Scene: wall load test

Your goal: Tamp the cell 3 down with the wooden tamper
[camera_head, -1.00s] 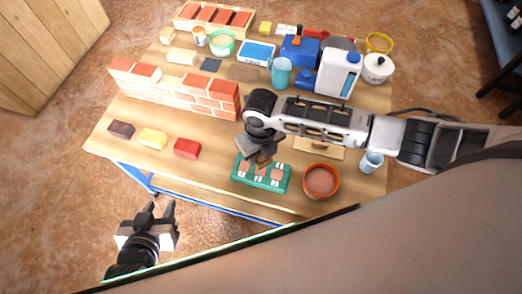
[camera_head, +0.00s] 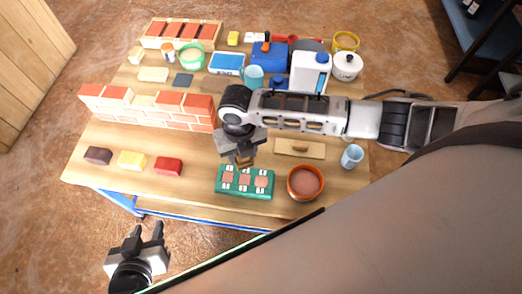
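The green tray (camera_head: 270,191) lies near the table's front edge. It has three brown-filled cells in a row with small white labels, too small to read. My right gripper (camera_head: 242,161) points down above the tray's back edge. A small brown wooden piece (camera_head: 243,164), apparently the tamper, shows between its fingers; its lower end seems to be over the tray's back part, and whether it touches cannot be told. My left gripper (camera_head: 145,234) is open and empty, in front of the table at the lower left.
A brick wall (camera_head: 150,107) stands left of my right gripper. A brown bowl (camera_head: 306,182) stands right of the tray, a blue cup (camera_head: 352,156) beyond it. Three small blocks, dark, yellow (camera_head: 132,160) and red (camera_head: 168,166), lie left. Containers and jugs crowd the back.

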